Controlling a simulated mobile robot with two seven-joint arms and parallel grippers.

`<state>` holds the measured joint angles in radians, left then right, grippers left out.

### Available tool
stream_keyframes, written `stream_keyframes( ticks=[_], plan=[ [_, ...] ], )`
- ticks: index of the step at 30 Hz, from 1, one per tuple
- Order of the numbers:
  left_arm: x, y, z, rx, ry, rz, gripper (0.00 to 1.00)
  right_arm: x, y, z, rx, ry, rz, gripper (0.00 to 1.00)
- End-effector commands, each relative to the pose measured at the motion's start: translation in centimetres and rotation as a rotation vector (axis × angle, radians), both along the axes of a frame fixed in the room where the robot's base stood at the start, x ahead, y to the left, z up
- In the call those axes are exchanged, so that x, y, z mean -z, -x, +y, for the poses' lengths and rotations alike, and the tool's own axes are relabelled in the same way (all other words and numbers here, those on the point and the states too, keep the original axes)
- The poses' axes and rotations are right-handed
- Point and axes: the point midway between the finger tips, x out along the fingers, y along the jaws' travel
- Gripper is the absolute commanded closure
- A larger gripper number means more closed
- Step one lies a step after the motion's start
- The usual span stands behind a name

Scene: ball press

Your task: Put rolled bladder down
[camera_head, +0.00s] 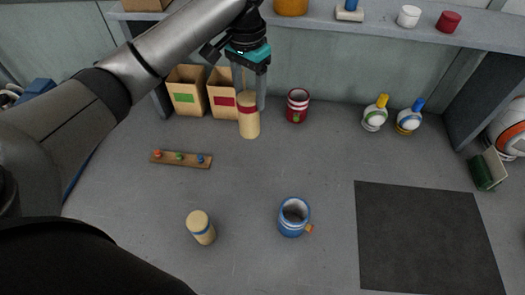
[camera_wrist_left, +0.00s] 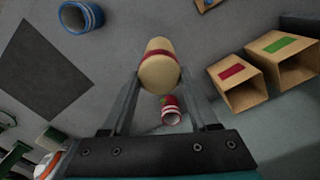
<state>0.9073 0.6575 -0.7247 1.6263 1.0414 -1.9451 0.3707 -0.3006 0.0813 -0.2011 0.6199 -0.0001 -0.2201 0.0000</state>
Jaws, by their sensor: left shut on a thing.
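A cream rolled bladder with a red band (camera_head: 249,122) hangs upright between the fingers of my left gripper (camera_head: 249,92), near the back of the grey table. My left gripper is shut on it. In the left wrist view the same bladder (camera_wrist_left: 159,66) sits between the two fingertips. A second cream roll with a blue band (camera_head: 201,231) stands at the front left, apart from the gripper. Whether the held bladder's lower end touches the table is hard to tell. My right gripper is not seen.
Cardboard boxes with green (camera_head: 187,98) and red (camera_head: 216,107) labels stand just left of the held bladder. A red cup (camera_head: 297,108) is close on its right. A peg strip (camera_head: 180,160), a blue mug (camera_head: 291,221) and a dark mat (camera_head: 425,235) lie nearer. A shelf (camera_head: 350,33) runs behind.

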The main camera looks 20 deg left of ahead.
Motion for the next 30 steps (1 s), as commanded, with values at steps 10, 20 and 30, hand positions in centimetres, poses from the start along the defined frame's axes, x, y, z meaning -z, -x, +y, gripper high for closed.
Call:
stream_keyframes(
  ticks=[10,20,30],
  plan=[
    [9.7,0.1,0.0,-0.002,-0.001,0.005,1.00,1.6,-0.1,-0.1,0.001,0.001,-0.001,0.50],
    [13.2,0.0,0.0,-0.001,-0.001,0.002,1.00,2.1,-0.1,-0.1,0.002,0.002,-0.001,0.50],
    [17.2,0.0,0.0,0.000,-0.001,0.001,1.00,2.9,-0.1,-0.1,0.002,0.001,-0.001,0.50]
  ],
)
